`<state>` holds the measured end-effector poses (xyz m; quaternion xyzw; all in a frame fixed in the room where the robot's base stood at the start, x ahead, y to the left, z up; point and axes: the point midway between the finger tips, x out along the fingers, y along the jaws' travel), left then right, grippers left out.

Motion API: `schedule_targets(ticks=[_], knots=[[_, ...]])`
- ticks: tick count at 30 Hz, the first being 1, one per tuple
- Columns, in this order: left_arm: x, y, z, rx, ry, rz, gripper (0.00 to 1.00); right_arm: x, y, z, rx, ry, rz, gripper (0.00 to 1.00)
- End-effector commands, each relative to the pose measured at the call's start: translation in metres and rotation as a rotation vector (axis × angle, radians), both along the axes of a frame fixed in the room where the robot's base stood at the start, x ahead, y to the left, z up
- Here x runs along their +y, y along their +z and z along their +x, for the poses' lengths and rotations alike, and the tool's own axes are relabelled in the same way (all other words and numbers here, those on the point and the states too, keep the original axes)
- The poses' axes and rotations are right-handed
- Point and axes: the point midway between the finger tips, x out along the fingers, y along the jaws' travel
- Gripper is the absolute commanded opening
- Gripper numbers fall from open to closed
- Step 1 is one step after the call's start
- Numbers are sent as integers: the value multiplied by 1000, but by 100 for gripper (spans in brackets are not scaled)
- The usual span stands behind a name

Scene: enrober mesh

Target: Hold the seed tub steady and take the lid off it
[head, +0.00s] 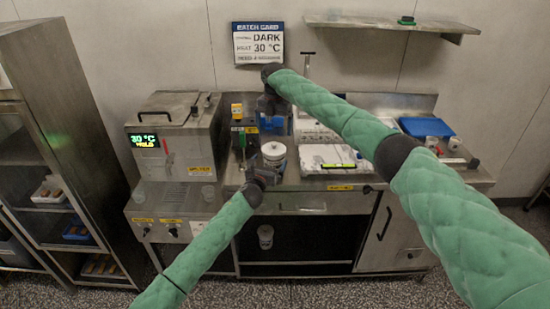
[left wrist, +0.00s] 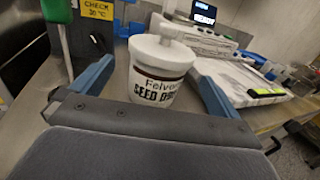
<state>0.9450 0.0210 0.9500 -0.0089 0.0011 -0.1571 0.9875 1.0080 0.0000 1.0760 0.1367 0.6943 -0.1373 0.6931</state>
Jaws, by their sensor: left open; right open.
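The seed tub (head: 273,160) stands upright on the steel counter, white with a dark band and black lettering. My left gripper (head: 268,172) is open at the near side of the tub. In the left wrist view its blue fingers (left wrist: 155,85) reach out on either side of the tub, apart from it. My right gripper (head: 271,108) is open above the counter behind the tub; its fingers are partly hidden and look empty.
A heating unit (head: 172,140) with a lit display stands left of the tub. A green-handled tool (head: 243,140) stands close beside the tub. A shelf (head: 390,24) hangs above.

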Motion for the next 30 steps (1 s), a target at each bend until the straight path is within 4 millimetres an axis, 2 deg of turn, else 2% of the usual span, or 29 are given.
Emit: schedule_targets(ticks=[9,15,27,28,30], knots=[[-14,0,41,3,1,-5,100,0,0,0,-1,-2,0,100],[-20,0,60,3,1,-4,100,0,0,0,-1,-2,0,100],[-22,0,66,3,1,-4,100,0,0,0,-1,-3,0,100],[-22,0,66,3,1,-4,98,0,0,0,-1,-3,0,100],[-22,0,66,3,1,-4,84,0,0,0,-1,-3,0,100]])
